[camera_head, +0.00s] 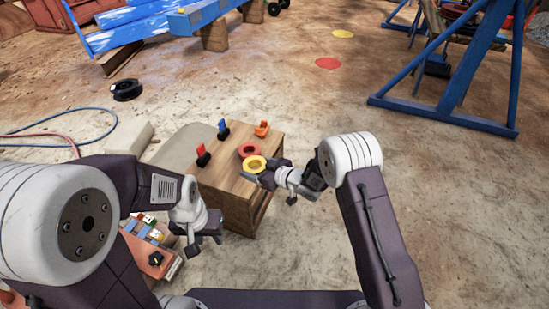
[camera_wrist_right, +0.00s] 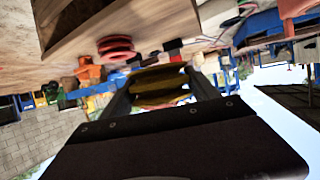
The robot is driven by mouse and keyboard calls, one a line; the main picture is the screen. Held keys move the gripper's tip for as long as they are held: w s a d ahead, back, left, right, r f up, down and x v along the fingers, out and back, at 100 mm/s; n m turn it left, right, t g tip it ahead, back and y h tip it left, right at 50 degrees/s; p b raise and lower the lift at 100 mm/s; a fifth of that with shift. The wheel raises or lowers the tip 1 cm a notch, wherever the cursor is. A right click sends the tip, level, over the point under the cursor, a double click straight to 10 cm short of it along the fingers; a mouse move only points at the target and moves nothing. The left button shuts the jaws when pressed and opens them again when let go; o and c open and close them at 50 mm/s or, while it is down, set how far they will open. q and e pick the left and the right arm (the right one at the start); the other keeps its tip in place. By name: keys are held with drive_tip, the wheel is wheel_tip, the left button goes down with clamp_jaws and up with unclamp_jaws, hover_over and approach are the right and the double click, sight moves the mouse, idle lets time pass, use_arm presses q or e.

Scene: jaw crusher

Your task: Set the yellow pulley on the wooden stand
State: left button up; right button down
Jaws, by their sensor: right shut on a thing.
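The yellow pulley (camera_head: 255,164) is a ring with an open middle. My right gripper (camera_head: 262,174) is shut on its rim. In the right wrist view the yellow pulley (camera_wrist_right: 160,85) sits between the two fingers. In the head view it overlaps the right part of the top of the wooden stand (camera_head: 222,181), a box-like block. The upside-down wrist view shows a gap between pulley and wood (camera_wrist_right: 115,22), so it seems held above the top. My left gripper (camera_head: 203,240) hangs empty-looking left of the stand; its jaw opening is unclear.
On the stand are a red pulley (camera_head: 249,149) right behind the yellow one, a red piece (camera_head: 203,155), a blue piece (camera_head: 223,129) and an orange piece (camera_head: 262,129). A box of coloured parts (camera_head: 150,240) lies at the lower left.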

sight(264, 162)
drive_tip(key=shift+w+d+r+t, duration=0.3)
drive_tip(key=shift+d+r, duration=0.25)
drive_tip(key=shift+d, duration=0.3)
drive_tip(key=shift+w+d+r+m+p, duration=0.1)
drive_tip(key=shift+w+d+m+p, duration=0.2)
drive_tip(key=shift+w+d, duration=0.05)
drive_tip(key=w+a+f+b, duration=0.1)
drive_tip(key=a+f+b, duration=0.1)
drive_tip(key=a, duration=0.1)
drive_tip(key=w+a+f+b, duration=0.1)
drive_tip(key=a+f+b, duration=0.1)
drive_tip(key=a+b, duration=0.1)
drive_tip(key=a+f+b, duration=0.2)
drive_tip(key=a+f, duration=0.1)
drive_tip(key=a, duration=0.1)
drive_tip(key=shift+w+a, duration=0.25)
drive_tip(key=shift+w, duration=0.15)
drive_tip(key=shift+w+a, duration=0.15)
drive_tip(key=shift+a, duration=0.3)
wheel_tip(264, 162, down, 4)
drive_tip(key=b, duration=0.4)
drive_tip(key=shift+f, duration=0.2)
drive_tip(key=shift+r, duration=0.15)
drive_tip(key=shift+c, duration=1)
unclamp_jaws()
drive_tip(key=shift+f, duration=0.2)
